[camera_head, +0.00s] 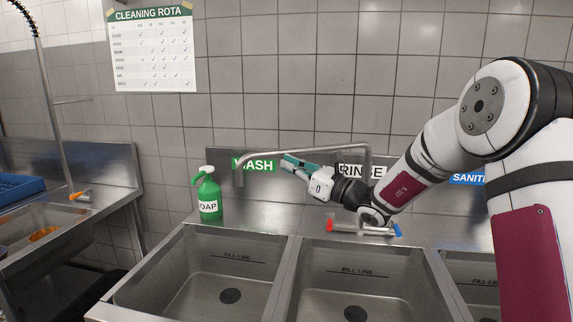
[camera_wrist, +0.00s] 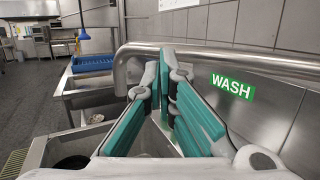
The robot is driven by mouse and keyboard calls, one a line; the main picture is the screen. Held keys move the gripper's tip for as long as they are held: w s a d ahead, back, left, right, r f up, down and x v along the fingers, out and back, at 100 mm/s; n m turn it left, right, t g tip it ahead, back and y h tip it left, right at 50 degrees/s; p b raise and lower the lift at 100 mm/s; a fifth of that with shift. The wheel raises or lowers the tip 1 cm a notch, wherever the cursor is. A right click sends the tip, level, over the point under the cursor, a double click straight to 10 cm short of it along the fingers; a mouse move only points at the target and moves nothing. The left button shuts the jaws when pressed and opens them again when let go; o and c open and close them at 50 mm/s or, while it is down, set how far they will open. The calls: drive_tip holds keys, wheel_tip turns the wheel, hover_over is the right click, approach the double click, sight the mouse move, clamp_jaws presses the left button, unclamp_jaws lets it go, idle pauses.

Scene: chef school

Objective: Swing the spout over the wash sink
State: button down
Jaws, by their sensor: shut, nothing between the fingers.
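The metal spout (camera_head: 310,152) rises from the faucet behind the middle basin and runs left. Its downturned end (camera_head: 239,180) shows in front of the green WASH sign (camera_head: 262,165), above the back ledge of the left basin, the wash sink (camera_head: 190,275), in the picture. In the wrist view the spout (camera_wrist: 220,58) crosses just beyond my fingertips, its end bending down at left. My gripper (camera_head: 286,161) is shut and empty, with teal finger pads, beside the spout's horizontal run. I cannot tell whether they touch.
A green soap bottle (camera_head: 208,195) stands on the ledge left of the spout's end. The faucet has red and blue handles (camera_head: 362,229). The RINSE sign (camera_head: 361,171) is behind my wrist. Another sink unit (camera_head: 40,222) with a blue rack (camera_head: 18,188) stands at left.

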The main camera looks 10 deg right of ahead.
drive_tip(key=s+d+f, duration=0.2)
drive_tip(key=s+d, duration=0.1)
drive_tip(key=s, duration=0.7)
drive_tip(key=s+a+f+n+g+h, duration=0.1)
drive_tip(key=s+a+n+g, duration=0.3)
drive_tip(key=s, duration=0.4)
drive_tip(key=s+a+n+g+h, duration=0.1)
drive_tip(key=s+a+n+g, duration=0.25)
drive_tip(key=s+n, duration=0.4)
drive_tip(key=s+a+f+n+g+h, duration=0.1)
drive_tip(key=s+a+n+g, duration=0.3)
drive_tip(key=s, duration=0.4)
drive_tip(key=s+d+f+n+t+h, duration=0.1)
drive_tip(key=s+d+n+h, duration=0.4)
drive_tip(key=d, duration=0.4)
drive_tip(key=s+d+f+n+h, duration=0.1)
drive_tip(key=s+d+n+h, duration=0.5)
drive_tip(key=s+d, duration=0.2)
drive_tip(key=shift+s+d+f+t+h, duration=0.15)
drive_tip(key=shift+s+d+t+h, duration=0.15)
drive_tip(key=shift+d, duration=0.3)
